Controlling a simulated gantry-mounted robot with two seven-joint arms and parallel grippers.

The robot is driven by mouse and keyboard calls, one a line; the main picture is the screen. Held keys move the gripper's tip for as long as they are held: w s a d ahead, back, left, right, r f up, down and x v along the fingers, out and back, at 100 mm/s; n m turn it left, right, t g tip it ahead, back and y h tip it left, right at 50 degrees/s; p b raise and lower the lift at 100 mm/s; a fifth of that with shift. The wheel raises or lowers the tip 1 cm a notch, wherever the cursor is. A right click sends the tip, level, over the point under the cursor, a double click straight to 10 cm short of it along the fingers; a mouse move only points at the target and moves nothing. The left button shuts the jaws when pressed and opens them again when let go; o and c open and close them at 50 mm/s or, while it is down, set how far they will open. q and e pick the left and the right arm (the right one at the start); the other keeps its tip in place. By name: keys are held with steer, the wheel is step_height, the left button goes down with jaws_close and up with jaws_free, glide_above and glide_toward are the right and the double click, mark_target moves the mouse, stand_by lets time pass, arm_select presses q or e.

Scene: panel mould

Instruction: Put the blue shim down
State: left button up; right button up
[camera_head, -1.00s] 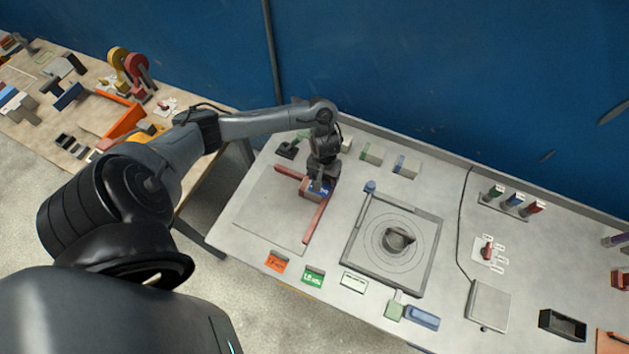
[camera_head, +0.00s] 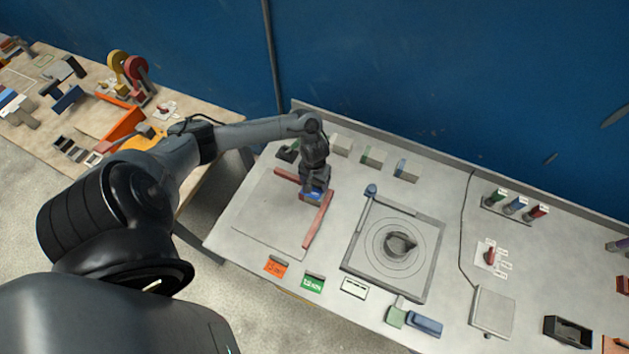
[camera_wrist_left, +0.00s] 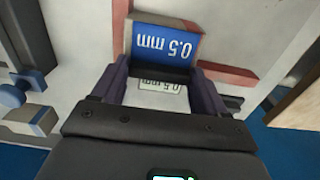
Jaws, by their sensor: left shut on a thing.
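The blue shim (camera_head: 311,197), marked 0.5 mm, is at the inner corner of a red L-shaped fence (camera_head: 318,222) on the grey bench. My left gripper (camera_head: 314,188) is above it, pointing down and shut on it. In the left wrist view the shim (camera_wrist_left: 165,46) shows its blue face just beyond the two fingertips (camera_wrist_left: 162,80), with a tan side edge. Whether its underside touches the bench is hidden. My right gripper is not in view.
A grey plate with a ringed disc (camera_head: 398,243) lies right of the fence. Orange (camera_head: 276,266) and green (camera_head: 313,283) cards lie in front. The area inside the fence is clear.

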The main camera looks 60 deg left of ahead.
arm_select(q)
steer(key=o, duration=1)
steer(key=shift+f, duration=0.15)
steer(key=shift+o, duration=0.2)
